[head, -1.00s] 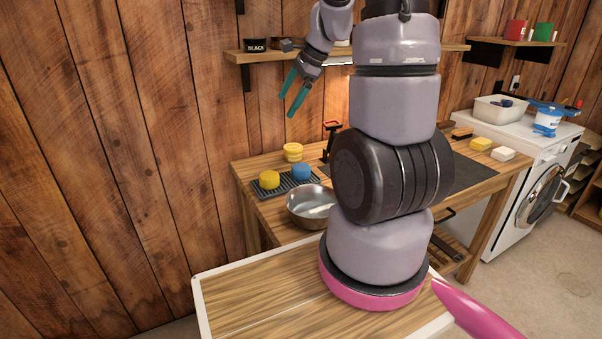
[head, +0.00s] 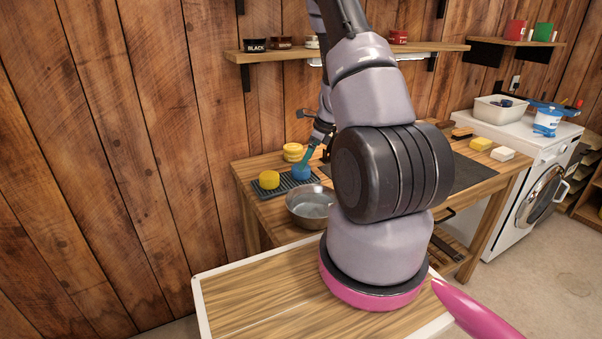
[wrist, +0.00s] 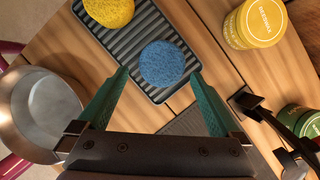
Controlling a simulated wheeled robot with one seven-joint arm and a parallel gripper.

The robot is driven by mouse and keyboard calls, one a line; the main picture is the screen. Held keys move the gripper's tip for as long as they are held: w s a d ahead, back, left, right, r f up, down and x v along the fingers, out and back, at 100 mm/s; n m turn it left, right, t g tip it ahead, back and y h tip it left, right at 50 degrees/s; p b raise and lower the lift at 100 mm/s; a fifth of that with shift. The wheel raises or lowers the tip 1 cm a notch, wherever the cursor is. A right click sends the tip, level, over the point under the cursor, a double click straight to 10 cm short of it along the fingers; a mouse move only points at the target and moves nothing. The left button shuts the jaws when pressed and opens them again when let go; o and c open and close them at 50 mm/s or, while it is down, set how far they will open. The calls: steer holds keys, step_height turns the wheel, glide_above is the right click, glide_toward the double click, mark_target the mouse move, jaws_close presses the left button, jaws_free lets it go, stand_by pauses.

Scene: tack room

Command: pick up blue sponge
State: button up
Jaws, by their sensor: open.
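The blue sponge (head: 300,173) is round and lies on a dark ribbed rack (head: 288,185) on the wooden workbench. In the wrist view the blue sponge (wrist: 162,64) sits near the rack's lower end, just ahead of the fingertips and centred between their lines. My gripper (wrist: 160,76) is open and empty, with a teal finger on either side. In the head view my gripper (head: 304,160) is down at the sponge; whether it touches the sponge cannot be told there.
A yellow sponge (wrist: 109,10) lies beside the blue one on the rack. A metal bowl (wrist: 40,112) stands left, a yellow tin (wrist: 256,24) right, and a green tin (wrist: 300,120) lower right. A black object (wrist: 250,102) stands close right of my gripper.

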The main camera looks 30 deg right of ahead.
steer(key=x, duration=0.5)
steer(key=shift+w+a+f, duration=0.1)
steer(key=shift+w, duration=0.2)
